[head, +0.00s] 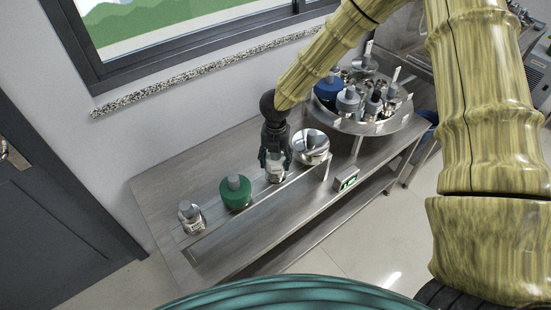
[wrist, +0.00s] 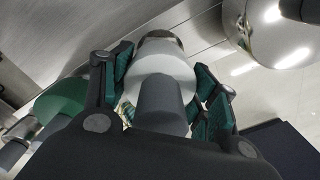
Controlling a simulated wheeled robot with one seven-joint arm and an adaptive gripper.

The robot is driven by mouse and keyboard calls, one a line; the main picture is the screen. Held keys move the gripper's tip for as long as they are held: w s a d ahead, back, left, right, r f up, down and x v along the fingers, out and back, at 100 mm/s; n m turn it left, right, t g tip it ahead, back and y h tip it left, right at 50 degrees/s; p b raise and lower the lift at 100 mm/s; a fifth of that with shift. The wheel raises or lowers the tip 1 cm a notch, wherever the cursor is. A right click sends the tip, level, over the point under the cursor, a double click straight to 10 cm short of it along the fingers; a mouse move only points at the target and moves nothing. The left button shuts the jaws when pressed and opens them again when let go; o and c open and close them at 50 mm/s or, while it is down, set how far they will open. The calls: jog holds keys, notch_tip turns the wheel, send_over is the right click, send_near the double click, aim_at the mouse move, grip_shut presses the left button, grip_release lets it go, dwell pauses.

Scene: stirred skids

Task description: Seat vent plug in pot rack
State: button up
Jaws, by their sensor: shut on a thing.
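My gripper (head: 275,155) is shut on a white plug (head: 277,174) with a grey stem, which I take to be the vent plug. In the wrist view, the teal fingers (wrist: 161,72) close on both sides of the white plug (wrist: 163,62), with a shiny metal rim beyond it. The plug is in line with the pot rack (head: 212,226), a long metal rack on the bench. Its underside is hidden, so I cannot tell whether it is seated or held just above.
A green, grey-topped piece (head: 236,196) and a smaller silver one (head: 192,222) stand left on the rack. A shiny silver dome (head: 311,146) is close on the right. A round tray (head: 392,126) holds several pieces. A green-lit display (head: 347,181) sits at the bench's front.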

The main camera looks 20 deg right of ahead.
jog(key=shift+f+b, duration=0.55)
jog(key=shift+f, duration=0.5)
jog(key=shift+f, duration=0.2)
jog(key=o, duration=1.2)
jog(key=shift+r, duration=0.1)
notch_tip(320, 180, up, 12)
jog(key=shift+f, duration=0.1)
dwell(0.3)
